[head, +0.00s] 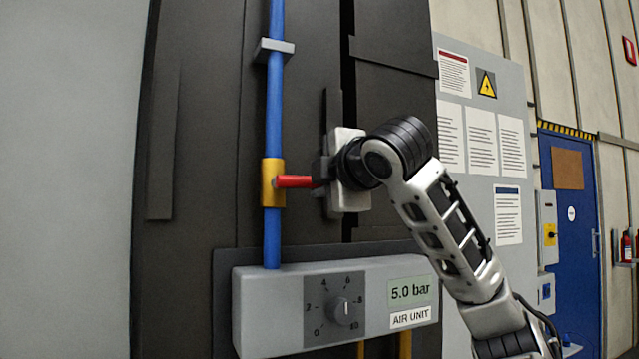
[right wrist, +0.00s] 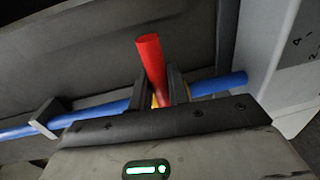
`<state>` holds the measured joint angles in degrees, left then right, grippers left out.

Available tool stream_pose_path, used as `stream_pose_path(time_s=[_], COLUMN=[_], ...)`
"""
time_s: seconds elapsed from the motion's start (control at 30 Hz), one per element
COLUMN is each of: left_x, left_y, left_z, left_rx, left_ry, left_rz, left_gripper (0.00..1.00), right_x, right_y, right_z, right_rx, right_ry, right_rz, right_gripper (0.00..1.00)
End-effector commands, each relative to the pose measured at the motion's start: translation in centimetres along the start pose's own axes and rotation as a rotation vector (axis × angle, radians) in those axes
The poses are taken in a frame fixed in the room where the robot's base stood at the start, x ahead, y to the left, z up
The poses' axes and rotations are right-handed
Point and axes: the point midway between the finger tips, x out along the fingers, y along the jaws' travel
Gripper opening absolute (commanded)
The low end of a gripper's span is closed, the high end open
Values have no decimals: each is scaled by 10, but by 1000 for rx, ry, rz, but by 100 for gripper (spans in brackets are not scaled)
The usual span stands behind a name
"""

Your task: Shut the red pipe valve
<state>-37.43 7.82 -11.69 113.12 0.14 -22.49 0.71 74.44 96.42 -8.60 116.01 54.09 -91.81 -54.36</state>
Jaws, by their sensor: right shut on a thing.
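The red valve handle (head: 295,182) sticks out level to the right from the brass valve body (head: 272,183) on the vertical blue pipe (head: 273,120). The handle lies across the pipe's line. My right gripper (head: 318,172) is at the handle's right end and is shut on it. In the right wrist view the red handle (right wrist: 152,62) stands between the two fingers of my right gripper (right wrist: 162,88), with the blue pipe (right wrist: 100,112) running behind. The brass body is mostly hidden there. My left gripper is not in view.
A grey air unit box (head: 270,338) with a dial (head: 343,308) and a "5.0 bar" display sits below the valve. A grey pipe clamp (head: 274,46) holds the pipe above. Dark panels stand close behind. The space left of the pipe is free of objects.

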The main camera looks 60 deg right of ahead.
Motion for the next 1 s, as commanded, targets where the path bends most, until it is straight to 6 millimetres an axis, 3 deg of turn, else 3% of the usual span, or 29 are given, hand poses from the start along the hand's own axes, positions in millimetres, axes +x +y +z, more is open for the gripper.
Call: stream_pose_path(time_s=[0.03, 0.1, 0.47, 0.67, 1.0], left_x=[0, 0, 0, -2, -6], left_y=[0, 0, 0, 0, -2], left_z=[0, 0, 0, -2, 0], left_rx=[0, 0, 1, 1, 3], left_ry=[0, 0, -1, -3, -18], left_rz=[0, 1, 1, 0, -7], left_gripper=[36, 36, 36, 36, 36], right_x=[0, 0, -6, -39, -120], right_y=[2, 1, 1, 3, 2], right_z=[1, 1, 0, 1, 1], right_rx=[-1, 0, 1, -1, -1], right_ry=[-3, -2, -1, -3, -6], right_rz=[5, 5, 4, 7, 7], right_gripper=[26, 38, 38, 38, 38])
